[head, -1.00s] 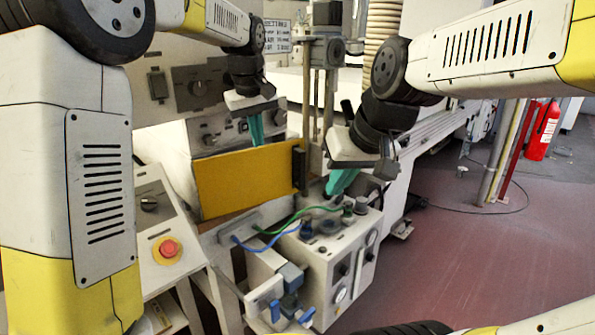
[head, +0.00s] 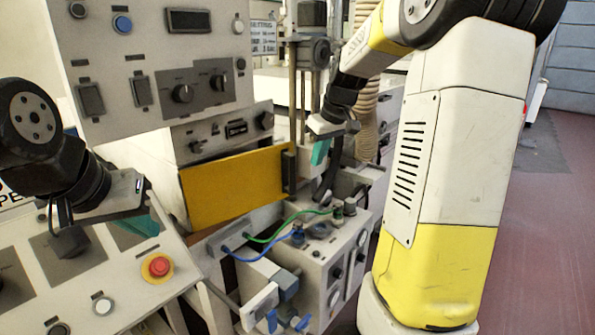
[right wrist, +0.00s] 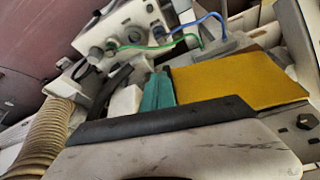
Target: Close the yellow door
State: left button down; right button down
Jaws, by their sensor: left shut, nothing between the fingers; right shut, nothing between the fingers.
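The yellow door (head: 232,188) is a flat upright panel in front of a grey control box, with a dark vertical handle (head: 289,172) at its right end. I cannot tell how wide the gap behind it is. My right gripper (head: 320,152) has its teal fingers together, just right of the handle and a little above it, apart from it in the head view. In the right wrist view, the teal fingers (right wrist: 158,92) are beside the left end of the yellow door (right wrist: 235,80). My left gripper (head: 141,226) is shut and empty at the left, over a sloped console, away from the door.
The sloped console (head: 110,275) carries a red emergency button (head: 158,267). Below the door, a grey box with gauges (head: 335,262) has green and blue hoses (head: 265,257). A tall grey panel (head: 150,60) stands behind. A ribbed duct (right wrist: 38,140) shows in the right wrist view.

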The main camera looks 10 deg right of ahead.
jog(key=w+a+f, duration=0.3)
jog(key=w+f, duration=0.4)
jog(key=f, duration=0.2)
jog(key=shift+a, duration=0.1)
